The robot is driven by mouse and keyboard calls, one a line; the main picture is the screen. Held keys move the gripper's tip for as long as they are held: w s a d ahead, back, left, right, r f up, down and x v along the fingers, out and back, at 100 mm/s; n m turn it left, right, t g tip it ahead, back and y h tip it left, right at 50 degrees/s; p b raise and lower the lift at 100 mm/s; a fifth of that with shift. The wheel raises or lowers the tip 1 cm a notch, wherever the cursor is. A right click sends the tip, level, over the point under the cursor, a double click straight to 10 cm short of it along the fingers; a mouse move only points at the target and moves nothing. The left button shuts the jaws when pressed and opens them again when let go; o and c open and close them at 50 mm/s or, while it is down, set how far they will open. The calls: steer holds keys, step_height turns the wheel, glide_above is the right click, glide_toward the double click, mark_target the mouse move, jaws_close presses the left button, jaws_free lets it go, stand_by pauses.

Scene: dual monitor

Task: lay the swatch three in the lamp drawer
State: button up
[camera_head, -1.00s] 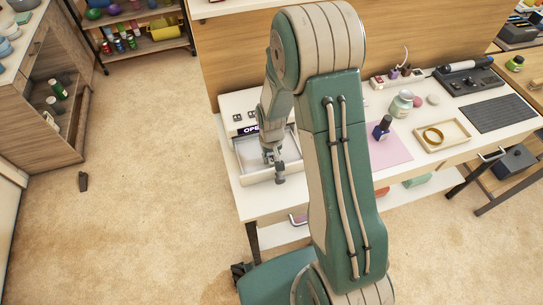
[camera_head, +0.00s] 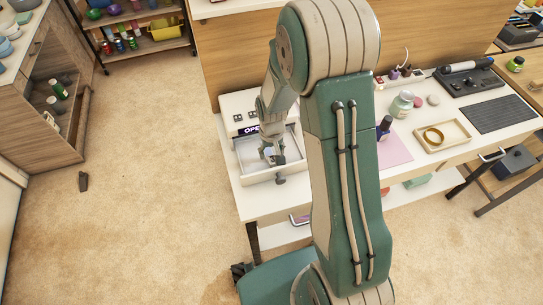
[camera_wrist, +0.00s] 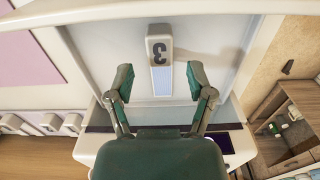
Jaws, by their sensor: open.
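The swatch three (camera_wrist: 160,50), a white block marked "3" with a pale blue strip, lies on the floor of the open lamp drawer (camera_wrist: 105,40). In the head view the drawer (camera_head: 243,158) is a shallow white tray pulled out from a white unit with an "OPEN" display. My gripper (camera_wrist: 162,82) is open over the drawer, its green fingers on either side of the swatch's strip and apart from it. In the head view my gripper (camera_head: 271,156) is small above the drawer, and the swatch cannot be made out.
Right of my arm on the white desk are a pink mat (camera_head: 393,150) with a dark bottle (camera_head: 384,128), a tray (camera_head: 455,132) with a gold ring, jars and a dark ribbed pad (camera_head: 497,113). A wooden cabinet (camera_head: 45,140) stands at left. The carpet between is mostly clear.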

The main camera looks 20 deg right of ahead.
step_height(320, 180, up, 9)
step_height(320, 180, up, 14)
steer(key=t, duration=0.3)
glide_above(272, 157)
steer(key=s, duration=0.7)
steer(key=s+r+t, duration=0.2)
steer(key=s+r, duration=0.4)
steer(key=s, duration=0.6)
steer(key=shift+s+r+t, duration=0.2)
steer(key=shift+r+t, duration=0.1)
steer(key=shift+r, duration=0.05)
steer(key=shift+a, duration=0.1)
